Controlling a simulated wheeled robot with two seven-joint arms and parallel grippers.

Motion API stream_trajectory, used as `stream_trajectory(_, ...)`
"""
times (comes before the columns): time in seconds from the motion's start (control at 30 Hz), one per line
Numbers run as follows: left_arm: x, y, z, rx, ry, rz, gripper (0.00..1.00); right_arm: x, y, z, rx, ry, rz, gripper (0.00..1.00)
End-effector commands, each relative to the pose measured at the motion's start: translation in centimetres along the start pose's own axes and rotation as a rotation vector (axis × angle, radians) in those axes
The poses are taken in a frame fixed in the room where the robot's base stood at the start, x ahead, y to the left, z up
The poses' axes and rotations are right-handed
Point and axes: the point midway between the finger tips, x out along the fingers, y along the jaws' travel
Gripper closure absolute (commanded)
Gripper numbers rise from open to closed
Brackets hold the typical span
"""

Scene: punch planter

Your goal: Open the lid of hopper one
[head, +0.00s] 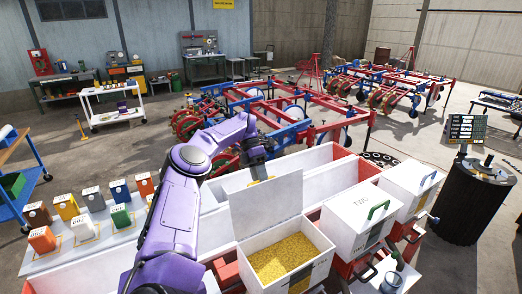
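A white hopper (319,272) full of yellow grain (285,257) stands open near the bottom centre. Its pale lid (267,212) stands raised nearly upright at the hopper's back edge. The hopper's number is not readable. My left gripper (262,176) is just behind the lid's top edge, at the end of the purple arm. Its fingertips are small and partly hidden, so I cannot tell whether they touch the lid or are open. To the right, two more white hoppers (352,222) (411,183) have shut lids with green handles. My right gripper is not in view.
Several coloured boxes (95,199) stand on a white table at the left. A red and blue planter frame (290,108) fills the floor behind the hoppers. A black drum (466,205) stands at the right. Bare floor (420,133) lies between drum and frame.

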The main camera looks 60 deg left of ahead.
Motion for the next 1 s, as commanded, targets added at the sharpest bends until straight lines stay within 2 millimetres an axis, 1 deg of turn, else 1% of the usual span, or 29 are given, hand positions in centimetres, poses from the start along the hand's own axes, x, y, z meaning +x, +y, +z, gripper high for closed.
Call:
stream_trajectory(0.27,-0.4,-0.3,0.2,0.005,-0.007,0.0,0.58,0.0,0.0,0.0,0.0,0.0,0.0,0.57)
stream_trajectory(0.37,-1.4,-0.9,0.3,0.005,-0.006,0.002,0.58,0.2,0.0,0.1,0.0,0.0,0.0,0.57)
stream_trajectory(0.43,-2.6,-1.6,0.3,0.002,-0.005,0.002,0.58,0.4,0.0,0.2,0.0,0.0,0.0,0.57)
stream_trajectory(0.67,-3.6,-4.6,-1.0,0.01,-0.009,-0.004,0.58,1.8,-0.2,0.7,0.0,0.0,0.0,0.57)
stream_trajectory(0.9,-5.0,-8.6,-2.6,0.01,-0.009,-0.002,0.58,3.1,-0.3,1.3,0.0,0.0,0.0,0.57)
stream_trajectory(1.0,-4.6,-9.8,-3.5,0.01,-0.007,-0.004,0.58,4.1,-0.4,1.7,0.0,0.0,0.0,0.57)
